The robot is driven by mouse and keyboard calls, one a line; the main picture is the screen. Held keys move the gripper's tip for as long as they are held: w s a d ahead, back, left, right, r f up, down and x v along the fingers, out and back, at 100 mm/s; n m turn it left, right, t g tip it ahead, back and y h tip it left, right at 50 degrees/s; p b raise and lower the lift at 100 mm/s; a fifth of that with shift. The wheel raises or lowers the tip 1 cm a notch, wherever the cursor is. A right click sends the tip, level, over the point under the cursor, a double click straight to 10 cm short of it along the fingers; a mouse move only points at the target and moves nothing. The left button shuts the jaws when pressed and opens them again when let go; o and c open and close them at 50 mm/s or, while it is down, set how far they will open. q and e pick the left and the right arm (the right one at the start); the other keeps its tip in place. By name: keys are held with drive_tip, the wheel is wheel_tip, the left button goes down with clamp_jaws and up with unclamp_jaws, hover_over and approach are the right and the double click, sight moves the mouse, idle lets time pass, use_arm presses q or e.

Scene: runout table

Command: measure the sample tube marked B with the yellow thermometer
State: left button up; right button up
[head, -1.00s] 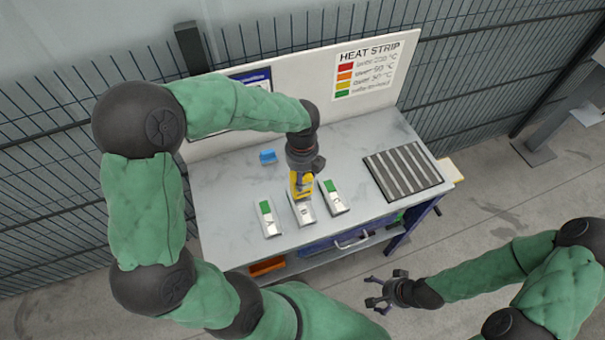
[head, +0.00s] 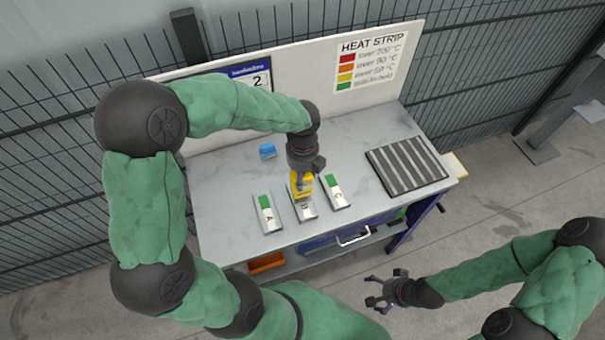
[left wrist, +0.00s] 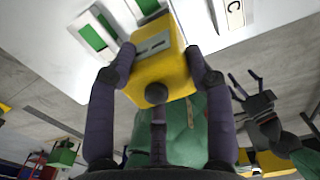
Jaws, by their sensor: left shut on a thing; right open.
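My left gripper (head: 301,177) is shut on the yellow thermometer (head: 301,188), which is right over the middle sample (head: 307,212). Whether the thermometer touches that sample I cannot tell. The middle sample's letter is too small to read surely; its upper part is hidden. The sample marked A (head: 267,216) lies to its left and the one marked C (head: 336,193) to its right, each with a green patch. In the left wrist view the thermometer (left wrist: 162,68) sits between the fingers, its small grey display showing no readable value. My right gripper (head: 378,292) is open and empty, in front of the table.
A small blue object (head: 267,151) lies behind the samples. A dark striped pad (head: 400,166) lies on the right of the grey table (head: 230,200). The heat strip chart (head: 372,62) is on the back panel. An orange bin (head: 265,263) is below the tabletop.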

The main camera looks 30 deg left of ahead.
use_arm(q)
drive_tip(key=shift+f, duration=0.5)
idle(0.5)
drive_tip(key=shift+f, duration=0.1)
idle(1.5)
drive_tip(key=shift+s, duration=0.1)
drive_tip(key=shift+r+p, duration=3.3)
drive_tip(key=shift+r, duration=0.35)
drive_tip(key=shift+f, duration=0.15)
